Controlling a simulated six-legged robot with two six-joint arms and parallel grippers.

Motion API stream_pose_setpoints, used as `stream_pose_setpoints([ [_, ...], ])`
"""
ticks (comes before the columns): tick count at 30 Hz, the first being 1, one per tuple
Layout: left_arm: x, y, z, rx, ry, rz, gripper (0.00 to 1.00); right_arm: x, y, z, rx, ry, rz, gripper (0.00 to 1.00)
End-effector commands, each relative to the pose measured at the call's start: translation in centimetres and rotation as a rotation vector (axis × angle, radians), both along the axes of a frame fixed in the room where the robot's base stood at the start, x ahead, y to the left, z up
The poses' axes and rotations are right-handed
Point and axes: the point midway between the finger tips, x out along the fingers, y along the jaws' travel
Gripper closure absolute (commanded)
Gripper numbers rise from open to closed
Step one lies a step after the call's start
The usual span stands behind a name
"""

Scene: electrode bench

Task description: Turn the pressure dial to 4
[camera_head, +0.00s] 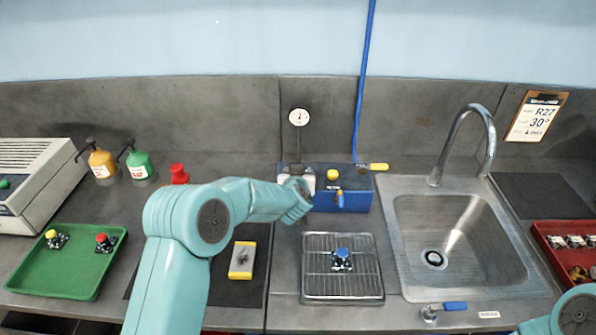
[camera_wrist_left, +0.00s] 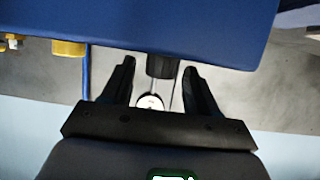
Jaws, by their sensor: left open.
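The blue box (camera_head: 355,199) stands against the back wall, with a round white gauge (camera_head: 299,117) on a stem above its left end. My left gripper is at the left end of the box, its fingers largely hidden by my wrist in the head view. In the left wrist view the gripper (camera_wrist_left: 160,68) is open, with a black cylinder (camera_wrist_left: 162,67), perhaps the dial, between its fingers. Gaps show on both sides, so it is not clamped. The box (camera_wrist_left: 160,20) fills the top of that view and the gauge (camera_wrist_left: 150,101) shows beyond. Dial markings are unreadable.
The box carries a yellow knob (camera_head: 332,175), an orange-and-blue lever (camera_head: 339,198) and a yellow handle (camera_head: 379,167). A blue hose (camera_head: 363,80) rises behind. A wire rack tray (camera_head: 318,292) lies in front. The sink (camera_head: 455,235) is right, a green tray (camera_head: 35,277) left.

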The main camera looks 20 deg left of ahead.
Motion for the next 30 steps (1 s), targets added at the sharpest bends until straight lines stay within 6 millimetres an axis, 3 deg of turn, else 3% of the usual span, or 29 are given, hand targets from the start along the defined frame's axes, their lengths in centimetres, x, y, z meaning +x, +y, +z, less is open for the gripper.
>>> stream_pose_setpoints([
  [8, 0.16, 0.04, -0.06, 0.0, -0.001, 0.0, 0.41, 0.0, 0.0, 0.02, 0.0, 0.0, 0.0, 1.0],
  [13, 0.14, 0.04, -0.04, 0.0, -0.001, 0.0, 0.93, 0.0, 0.0, 0.02, 0.0, 0.0, 0.0, 1.0],
  [14, 0.14, 0.04, -0.04, 0.0, -0.001, 0.0, 0.97, 0.0, 0.0, 0.02, 0.0, 0.0, 0.0, 1.0],
  [30, 0.17, 0.04, -0.04, -0.001, -0.002, -0.01, 0.97, 0.0, 0.0, -0.27, 0.0, 0.0, 0.0, 1.0],
])
